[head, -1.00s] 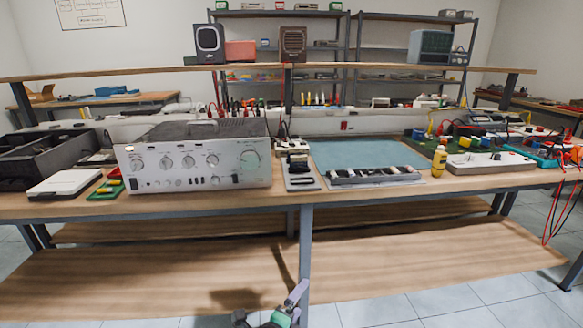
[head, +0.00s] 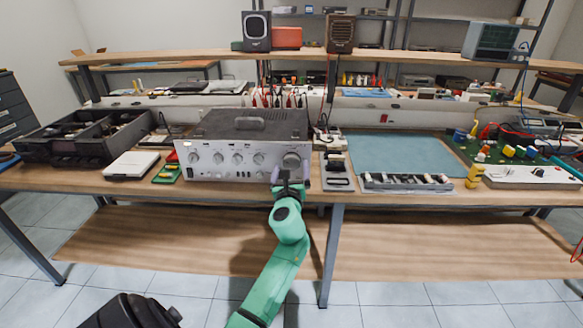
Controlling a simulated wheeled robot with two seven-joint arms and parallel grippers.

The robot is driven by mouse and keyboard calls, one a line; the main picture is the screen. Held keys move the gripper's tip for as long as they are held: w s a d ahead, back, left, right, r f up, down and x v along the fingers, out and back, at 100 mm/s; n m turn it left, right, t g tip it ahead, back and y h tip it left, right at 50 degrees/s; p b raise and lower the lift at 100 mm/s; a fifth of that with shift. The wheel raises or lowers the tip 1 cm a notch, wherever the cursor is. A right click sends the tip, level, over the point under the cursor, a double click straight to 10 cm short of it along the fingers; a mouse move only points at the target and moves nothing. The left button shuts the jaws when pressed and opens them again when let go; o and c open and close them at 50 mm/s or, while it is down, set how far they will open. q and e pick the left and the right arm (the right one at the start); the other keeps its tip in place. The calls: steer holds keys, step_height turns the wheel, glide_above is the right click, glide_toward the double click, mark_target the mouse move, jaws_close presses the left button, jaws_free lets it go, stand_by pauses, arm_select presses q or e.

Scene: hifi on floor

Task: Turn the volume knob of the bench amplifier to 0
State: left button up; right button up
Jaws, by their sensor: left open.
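The bench amplifier (head: 215,172), a silver-fronted box with a dark top, sits on the workbench left of centre. Its large volume knob (head: 291,160) is at the right end of the front panel, with smaller knobs in a row to its left. The knob's lower part is close behind my gripper, and its pointer is too small to read. My left gripper (head: 290,173) is open in front of the panel's right end, with purple fingertips just at or below the knob. I cannot tell whether it touches the knob. My right gripper is not in view.
A grey slotted tray (head: 338,172) and a parts rack (head: 407,184) stand right of the amplifier, near a blue-green mat (head: 395,154). A white flat box (head: 131,165) and a black open case (head: 75,140) are at left. A wooden shelf (head: 180,57) runs above the bench.

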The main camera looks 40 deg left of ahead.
arm_select(q)
steer(key=shift+w+a, duration=0.4)
steer(key=shift+w, duration=0.15)
steer(key=c, duration=1.4)
steer(key=shift+n, duration=0.4)
steer(key=shift+o, duration=0.2)
steer(key=n+b, duration=0.1)
steer(key=n, duration=0.1)
steer(key=shift+n, duration=0.4)
steer(key=n+b, duration=0.1)
steer(key=n, duration=0.2)
steer(key=shift+f+n, duration=0.1)
steer(key=shift+n, duration=0.2)
steer(key=n+b, duration=0.1)
steer(key=n, duration=0.1)
steer(key=shift+n, duration=0.3)
steer(key=shift+n+b, duration=0.6)
steer(key=shift+n, duration=1.3)
